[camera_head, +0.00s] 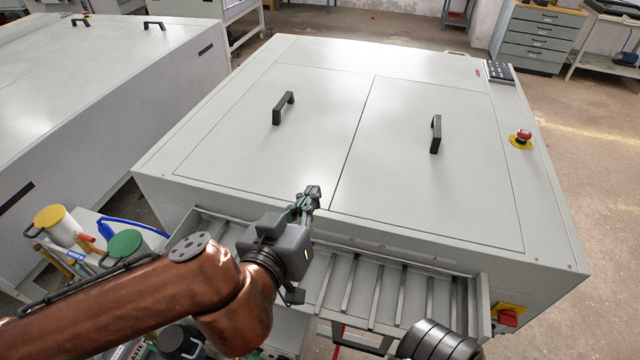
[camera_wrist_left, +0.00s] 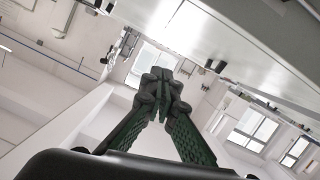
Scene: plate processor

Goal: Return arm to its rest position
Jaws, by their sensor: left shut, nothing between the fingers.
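My left arm (camera_head: 140,295) comes in from the lower left in the head view. My left gripper (camera_head: 308,196) is above the front edge of the plate processor (camera_head: 300,65), near the seam between its two closed lids. It is shut and empty. In the left wrist view the gripper fingers (camera_wrist_left: 163,92) meet at the tips, with room walls and windows behind them. A dark rounded part (camera_head: 436,342) at the bottom edge of the head view may be mine. My right gripper does not show.
A slatted infeed tray (camera_head: 375,290) runs along the processor's front. Two black lid handles (camera_head: 283,107) (camera_head: 436,134) stand up from the top. A red emergency button (camera_head: 523,136) is at the right. Several containers, one with a green lid (camera_head: 124,243), stand at lower left.

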